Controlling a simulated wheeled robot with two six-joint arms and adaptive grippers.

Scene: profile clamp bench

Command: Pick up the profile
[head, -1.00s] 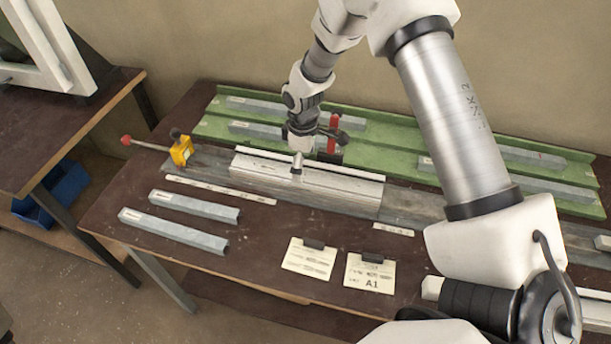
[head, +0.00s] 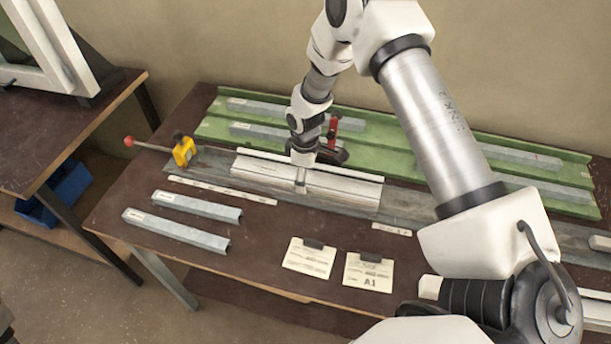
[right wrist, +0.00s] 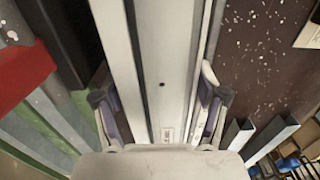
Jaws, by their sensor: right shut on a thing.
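The pale metal profile (head: 345,190) lies lengthwise along the grey bed at the middle of the bench. My right gripper (head: 301,187) is over its middle, pointing down. In the right wrist view the profile (right wrist: 165,60) runs between the two fingers of the right gripper (right wrist: 160,108), which is shut on it from both sides. A small dark hole and a small label show on the profile's top face. I cannot tell whether the profile is clear of the bed. My left gripper is not in view.
A yellow block (head: 184,151) with a red-knobbed rod stands at the bed's left end. A red clamp handle (head: 332,130) rises behind the gripper. A green tray (head: 395,140) with several grey channels lies behind. Two grey channels (head: 175,231) and two cards (head: 309,257) lie in front.

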